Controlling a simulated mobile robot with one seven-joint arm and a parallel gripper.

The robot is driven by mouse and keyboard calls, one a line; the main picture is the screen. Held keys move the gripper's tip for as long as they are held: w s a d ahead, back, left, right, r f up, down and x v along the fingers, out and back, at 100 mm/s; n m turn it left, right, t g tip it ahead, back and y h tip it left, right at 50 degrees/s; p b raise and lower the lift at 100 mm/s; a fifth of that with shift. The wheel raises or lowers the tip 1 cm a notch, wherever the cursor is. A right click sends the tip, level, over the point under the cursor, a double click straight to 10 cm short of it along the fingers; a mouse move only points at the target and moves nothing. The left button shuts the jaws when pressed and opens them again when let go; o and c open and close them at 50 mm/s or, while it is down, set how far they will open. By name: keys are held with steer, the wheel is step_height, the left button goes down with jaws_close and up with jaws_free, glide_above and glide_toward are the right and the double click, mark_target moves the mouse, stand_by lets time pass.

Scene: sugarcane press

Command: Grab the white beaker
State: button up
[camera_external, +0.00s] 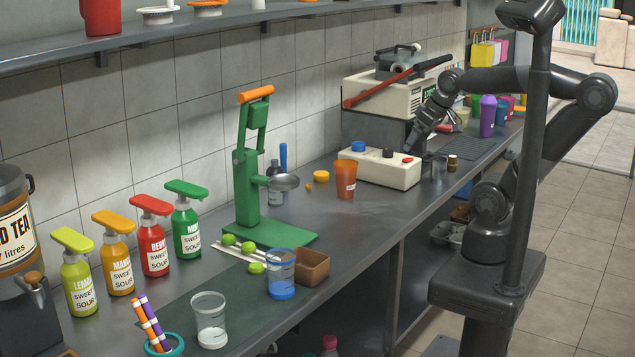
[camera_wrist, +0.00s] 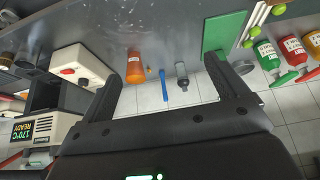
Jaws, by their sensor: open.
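A clear beaker with white at its bottom (camera_external: 210,322) stands upright on the counter at the front of the external view. A similar clear beaker with blue at its bottom (camera_external: 281,278) stands behind it to the right. I cannot make out the white-bottomed beaker in the wrist view.
A teal ring holder with striped sticks (camera_external: 152,325) is left of the white-bottomed beaker. An orange cup (camera_external: 346,180) stands mid-counter. Sauce bottles (camera_external: 152,240) line the wall.

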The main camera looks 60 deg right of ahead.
steer(key=w+a+r+n+y, duration=0.1)
steer(key=w+a+r+n, duration=0.3)
steer(key=w+a, duration=1.4)
steer(key=n+g+y, duration=0.2)
steer(key=n, duration=0.1)
glide_above(208, 304)
steer(key=s, duration=0.4)
step_height(208, 304, down, 21)
steer(key=shift+a+x, duration=0.15)
steer(key=shift+x, duration=1.25)
steer(key=shift+a+x, duration=0.2)
steer(key=shift+x, duration=1.2)
steer(key=shift+s, duration=0.1)
steer(key=shift+c, duration=0.2)
